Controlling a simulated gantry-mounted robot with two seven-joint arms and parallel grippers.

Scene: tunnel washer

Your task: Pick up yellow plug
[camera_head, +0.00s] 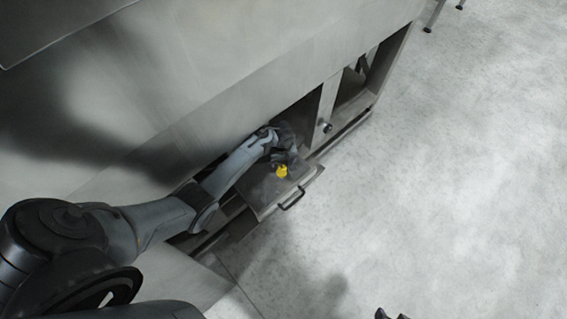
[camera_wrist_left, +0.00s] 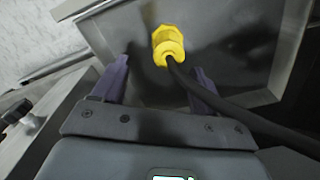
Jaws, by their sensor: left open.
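The yellow plug (camera_head: 282,171) lies over the grey metal tray (camera_head: 268,198) of a pulled-out drawer in the head view. In the left wrist view the plug (camera_wrist_left: 168,43) is a bright yellow ribbed piece with a thick dark cable (camera_wrist_left: 225,107) running from it to the lower right. My left gripper (camera_wrist_left: 158,66) is open, its two purple-grey fingers spread either side below the plug. The plug is just ahead of the fingertips, and the cable passes in front of the right finger. In the head view the left gripper (camera_head: 286,153) is small and dark beside the plug.
Pale floor (camera_head: 440,170) lies clear to the right. Small dark tips (camera_head: 391,315) show at the bottom edge, perhaps my right gripper.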

